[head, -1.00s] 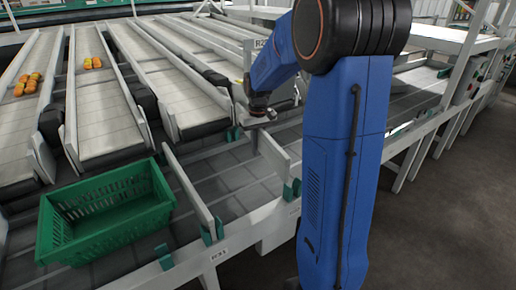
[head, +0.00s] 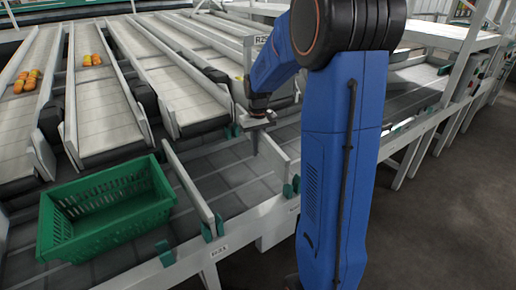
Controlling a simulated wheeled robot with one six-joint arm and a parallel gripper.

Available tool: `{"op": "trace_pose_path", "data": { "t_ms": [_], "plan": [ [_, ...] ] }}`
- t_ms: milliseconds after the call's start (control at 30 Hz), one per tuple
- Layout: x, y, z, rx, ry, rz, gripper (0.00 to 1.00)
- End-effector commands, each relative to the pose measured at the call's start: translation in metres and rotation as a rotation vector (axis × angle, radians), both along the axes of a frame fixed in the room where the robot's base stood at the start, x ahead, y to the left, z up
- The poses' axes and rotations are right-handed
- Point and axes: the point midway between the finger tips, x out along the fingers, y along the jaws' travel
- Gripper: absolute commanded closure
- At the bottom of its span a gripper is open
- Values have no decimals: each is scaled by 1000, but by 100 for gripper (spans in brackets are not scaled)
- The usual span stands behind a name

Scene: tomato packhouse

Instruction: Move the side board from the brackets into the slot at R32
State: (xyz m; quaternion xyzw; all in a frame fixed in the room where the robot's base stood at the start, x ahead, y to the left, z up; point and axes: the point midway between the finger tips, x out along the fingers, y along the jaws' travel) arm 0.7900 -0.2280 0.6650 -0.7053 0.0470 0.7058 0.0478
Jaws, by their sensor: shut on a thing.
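The side board (head: 277,157) is a pale, flat plank standing on edge across the grey conveyor. Its near end is beside teal brackets (head: 291,186) at the conveyor's front rail. My gripper (head: 256,130) is at the board's far left end, pointing down, and is shut on it. The fingertips are small and partly hard to make out. A label (head: 219,250) on the front rail is too small to read surely, and I cannot pick out the slot at R32.
Another pale board (head: 190,187) stands to the left, near more teal brackets (head: 213,229). A green crate (head: 108,208) sits left of it. Sloping lanes (head: 105,120) end behind the conveyor; some hold tomatoes (head: 27,81). Grey floor (head: 440,225) is clear at right.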

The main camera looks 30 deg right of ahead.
Motion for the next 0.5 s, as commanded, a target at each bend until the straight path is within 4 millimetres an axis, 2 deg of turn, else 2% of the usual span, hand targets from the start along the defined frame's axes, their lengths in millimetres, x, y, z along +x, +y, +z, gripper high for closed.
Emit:
{"op": "trace_pose_path", "data": {
  "t_ms": [500],
  "plan": [
    [0, 0, 21, 0, -2, 0, 100]
  ]
}}
